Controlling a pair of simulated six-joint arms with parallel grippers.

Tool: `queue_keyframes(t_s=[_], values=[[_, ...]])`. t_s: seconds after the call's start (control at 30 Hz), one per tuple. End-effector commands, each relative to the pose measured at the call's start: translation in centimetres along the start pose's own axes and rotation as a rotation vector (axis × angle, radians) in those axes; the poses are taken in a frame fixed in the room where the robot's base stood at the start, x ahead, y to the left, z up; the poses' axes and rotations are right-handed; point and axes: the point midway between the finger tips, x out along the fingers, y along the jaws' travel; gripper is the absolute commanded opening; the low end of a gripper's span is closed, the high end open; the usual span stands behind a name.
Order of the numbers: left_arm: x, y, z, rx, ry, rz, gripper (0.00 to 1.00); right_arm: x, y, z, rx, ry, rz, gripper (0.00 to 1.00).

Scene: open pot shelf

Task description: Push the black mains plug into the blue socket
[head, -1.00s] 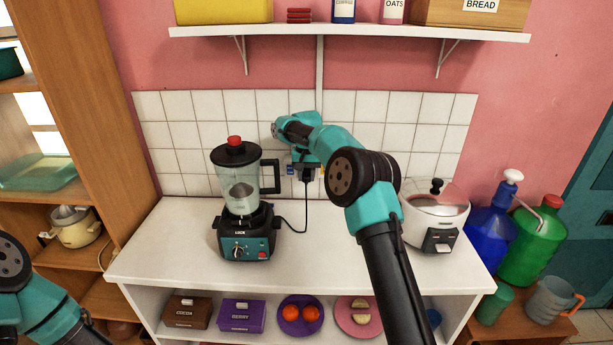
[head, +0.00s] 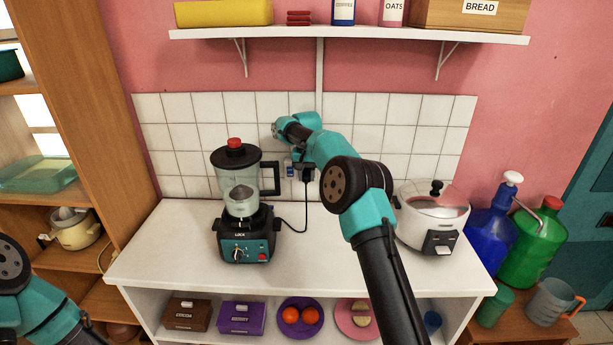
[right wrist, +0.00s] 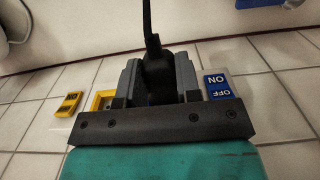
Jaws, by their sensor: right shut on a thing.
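My right gripper (head: 306,171) is at the tiled back wall, shut on the black mains plug (right wrist: 157,75). The plug's cord runs down to the worktop and the blender. In the right wrist view the plug sits between the jaws (right wrist: 158,85), close to the wall plates. A blue ON/OFF switch (right wrist: 216,86) shows just right of the jaws; in the head view a blue patch (head: 289,169) shows left of them. The blue socket's face is hidden behind the gripper and plug, so I cannot tell whether the pins are in. My left gripper is out of view.
A yellow socket (right wrist: 103,100) and yellow switch (right wrist: 69,104) sit left of the jaws in the right wrist view. The blender (head: 241,205) stands left on the worktop (head: 165,250), a white cooker (head: 432,215) right. A shelf (head: 350,35) hangs above.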

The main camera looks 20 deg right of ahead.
Motion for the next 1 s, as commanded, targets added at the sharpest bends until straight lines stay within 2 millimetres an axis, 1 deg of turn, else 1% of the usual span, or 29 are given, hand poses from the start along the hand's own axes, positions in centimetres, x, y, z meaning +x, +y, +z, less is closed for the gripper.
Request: queue_keyframes(t_s=[0.1, 0.13, 0.4, 0.57, 0.9, 0.93, 1.0], values=[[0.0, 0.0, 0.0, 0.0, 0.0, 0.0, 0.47, -0.01, 0.01, -0.02, 0.0, 0.001, 0.0, 0.01], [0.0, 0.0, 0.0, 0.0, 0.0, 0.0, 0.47, -0.01, 0.01, -0.02, 0.0, 0.001, 0.0, 0.34], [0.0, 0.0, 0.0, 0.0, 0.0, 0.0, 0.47, -0.01, 0.01, 0.0, 0.0, 0.001, 0.0, 0.6], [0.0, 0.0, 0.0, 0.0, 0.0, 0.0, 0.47, -0.01, 0.01, 0.0, 0.0, 0.0, 0.0, 0.61], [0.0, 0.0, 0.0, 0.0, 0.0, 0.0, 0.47, 0.0, 0.01, 0.01, 0.0, 0.0, 0.0, 0.93], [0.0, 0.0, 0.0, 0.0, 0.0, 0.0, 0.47, 0.0, 0.01, 0.01, 0.0, 0.0, 0.0, 0.95], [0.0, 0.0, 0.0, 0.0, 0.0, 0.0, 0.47, 0.0, 0.01, 0.01, 0.0, 0.0, 0.0, 0.95]])
